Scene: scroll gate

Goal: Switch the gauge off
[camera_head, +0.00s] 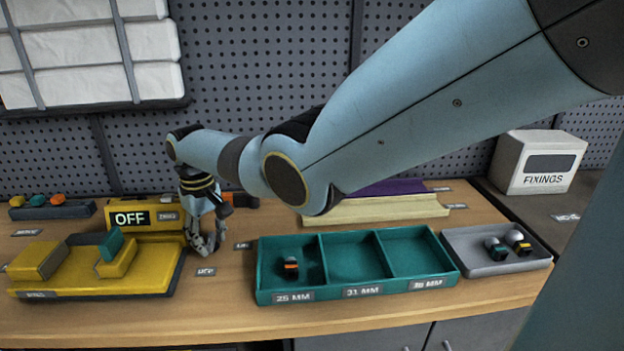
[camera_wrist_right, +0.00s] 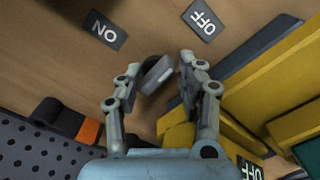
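The yellow gauge (camera_head: 140,272) lies at the left of the bench on a dark-edged base. A yellow box behind it carries a display (camera_head: 129,218) that reads OFF. My right gripper (camera_head: 207,250) points down beside the gauge's right end. In the right wrist view my right gripper (camera_wrist_right: 160,66) is open, with a grey switch or knob (camera_wrist_right: 154,75) between its fingers. I cannot tell whether a finger touches it. An ON label (camera_wrist_right: 105,30) and an OFF label (camera_wrist_right: 204,19) lie on the wood on either side beyond it. My left gripper is not in view.
A teal three-compartment tray (camera_head: 355,292) stands right of my gripper, with a small part in its left compartment. A grey tray (camera_head: 490,268) with small parts and a FIXINGS box (camera_head: 538,162) are farther right. Pegboard (camera_head: 270,60) closes the back.

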